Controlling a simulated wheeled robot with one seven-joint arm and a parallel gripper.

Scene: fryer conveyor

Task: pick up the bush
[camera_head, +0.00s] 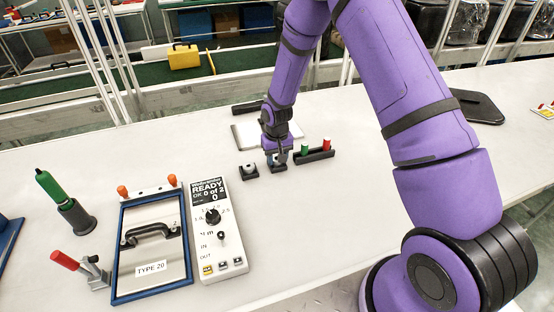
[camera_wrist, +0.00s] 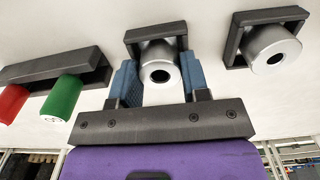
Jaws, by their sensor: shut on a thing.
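My gripper (camera_head: 276,153) reaches down to the worktop near its middle. In the wrist view its two blue fingers (camera_wrist: 159,76) are shut on a silver bush (camera_wrist: 160,58), one on each side. The bush has a round hole and still sits at a square black holder (camera_wrist: 141,36); I cannot tell whether it is lifted at all. A second silver bush (camera_wrist: 272,52) sits in its own black holder (camera_wrist: 293,14), apart from the gripper. It shows left of my gripper in the head view (camera_head: 249,168).
A black rack (camera_head: 318,154) with a green plug (camera_head: 304,149) and a red plug (camera_head: 326,144) stands close to the right of my gripper. A control box (camera_head: 231,235), a blue-framed plate (camera_head: 148,290) and a green-handled tool (camera_head: 53,188) stand at the left. The front middle worktop is clear.

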